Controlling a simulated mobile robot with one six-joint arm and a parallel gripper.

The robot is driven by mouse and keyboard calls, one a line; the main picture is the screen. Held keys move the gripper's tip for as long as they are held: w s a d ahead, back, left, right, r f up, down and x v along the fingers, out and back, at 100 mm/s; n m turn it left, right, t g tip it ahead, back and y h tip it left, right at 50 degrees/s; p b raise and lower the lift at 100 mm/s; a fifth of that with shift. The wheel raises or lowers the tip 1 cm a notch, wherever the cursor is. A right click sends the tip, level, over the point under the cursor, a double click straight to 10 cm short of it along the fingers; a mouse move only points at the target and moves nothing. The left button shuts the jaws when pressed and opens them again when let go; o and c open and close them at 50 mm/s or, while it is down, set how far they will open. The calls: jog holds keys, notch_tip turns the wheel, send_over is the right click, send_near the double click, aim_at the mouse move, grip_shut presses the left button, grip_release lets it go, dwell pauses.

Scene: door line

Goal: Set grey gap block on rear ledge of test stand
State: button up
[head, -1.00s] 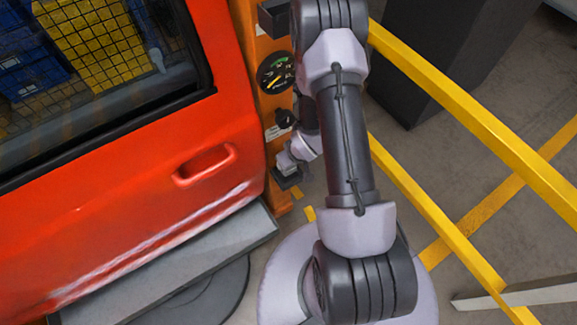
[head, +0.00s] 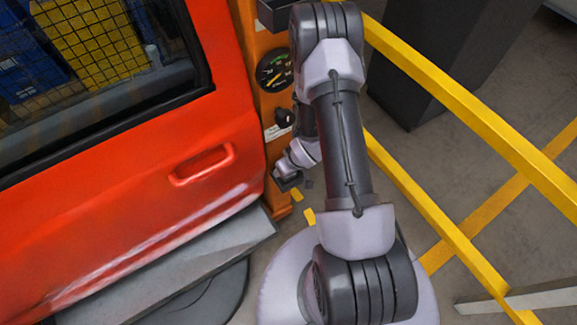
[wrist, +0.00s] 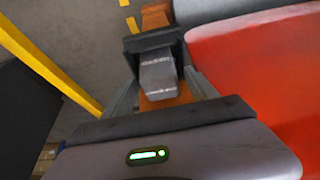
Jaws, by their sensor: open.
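The grey gap block (wrist: 158,76) shows in the wrist view, between my gripper's two fingers, in front of a dark, raised-edged part (wrist: 152,40). I cannot tell whether the fingers touch it. My gripper (head: 289,183) is open, low beside the orange test stand (head: 273,110) in the head view; its fingers also show in the wrist view (wrist: 160,82). The stand carries a round dial (head: 274,70), a black knob (head: 284,117) and a dark ledge (head: 279,15) at the top. My arm partly covers the stand.
A red door (head: 130,190) stands close on the left of the stand. Yellow rails (head: 470,120) run along the right, with a dark box (head: 430,70) behind them. Grey floor lies between the stand and the rails.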

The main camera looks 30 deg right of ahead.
jog(key=s+a+r+m+h+p, duration=0.1)
jog(key=s+a+r+m+p, duration=0.1)
jog(key=r, duration=1.6)
jog(key=s+a+r+m+h+p, duration=0.1)
jog(key=s+a+r+p, duration=0.1)
jog(key=r, duration=1.5)
jog(key=s+a+r+m+t+y, duration=0.1)
jog(key=s+a+r+y, duration=0.2)
jog(key=s+a+r, duration=0.9)
jog(key=shift+s+a+r+m+y, duration=0.15)
jog(key=shift+s+r+m+y, duration=0.1)
jog(key=shift+s+m+y, duration=0.25)
jog(key=shift+s+f, duration=0.1)
jog(key=shift+s, duration=0.05)
